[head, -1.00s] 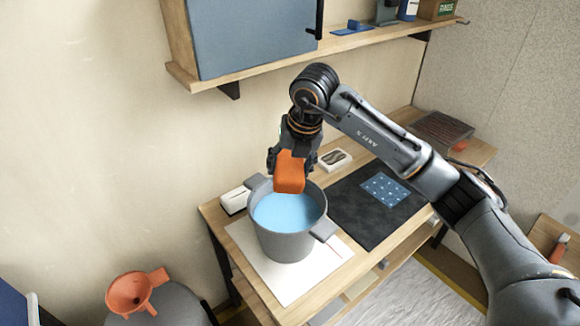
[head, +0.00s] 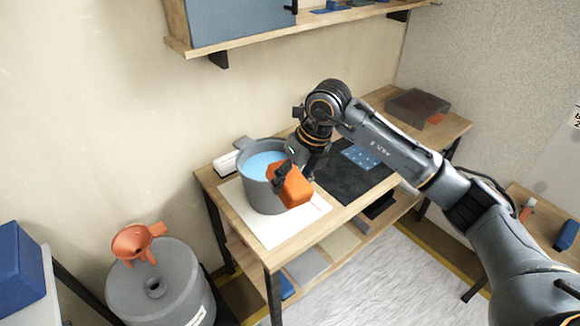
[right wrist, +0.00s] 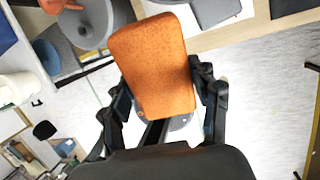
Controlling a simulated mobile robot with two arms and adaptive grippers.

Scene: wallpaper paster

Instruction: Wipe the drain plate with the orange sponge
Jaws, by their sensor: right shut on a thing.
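My right gripper (head: 282,176) is shut on the orange sponge (head: 294,188). It holds the sponge in front of the right side of the grey bucket (head: 262,200) of blue liquid, beyond the rim in the picture. I cannot tell if the sponge touches the bucket. In the right wrist view the sponge (right wrist: 152,62) sits between both fingers of my right gripper (right wrist: 162,88). A dark, box-like plate (head: 418,106) lies at the table's far right end, away from the gripper. I cannot tell for sure that it is the drain plate. My left gripper is not in view.
The bucket stands on a white sheet (head: 300,222) on the wooden table (head: 222,198). A black mat (head: 335,183) with a blue dotted cloth (head: 360,155) lies to the right. A grey drum (head: 160,290) with an orange funnel (head: 133,243) stands at front left.

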